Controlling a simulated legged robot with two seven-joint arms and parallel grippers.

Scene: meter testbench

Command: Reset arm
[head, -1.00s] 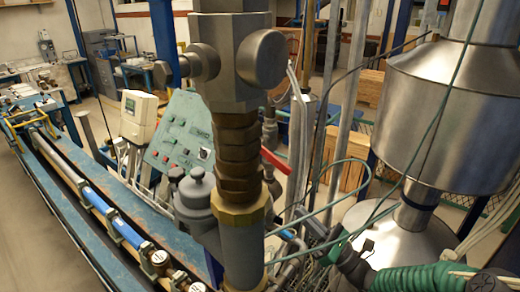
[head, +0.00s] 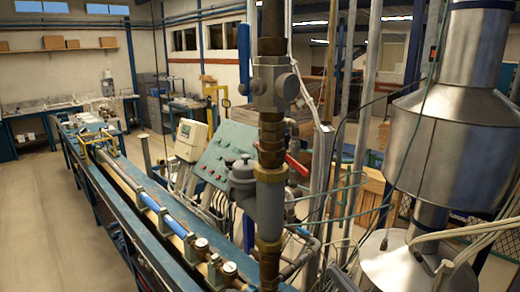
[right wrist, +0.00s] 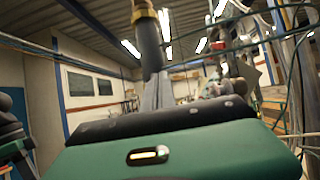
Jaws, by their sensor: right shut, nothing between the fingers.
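My right gripper (right wrist: 158,84) shows in the right wrist view, beyond its green and black housing (right wrist: 180,150). Its grey fingers are together, with nothing visible between them. They point towards a grey pipe (right wrist: 148,45) with a brass ring, and I cannot tell the gap. In the head view only a small dark part at the bottom edge may belong to my right arm. My left gripper is in neither current view.
A vertical pipe with a valve body (head: 272,85) stands in the middle. A large metal vessel (head: 435,140) is at the right. A long blue bench (head: 115,215) runs along the left, beside a green control panel (head: 222,155). Open floor (head: 45,210) lies at far left.

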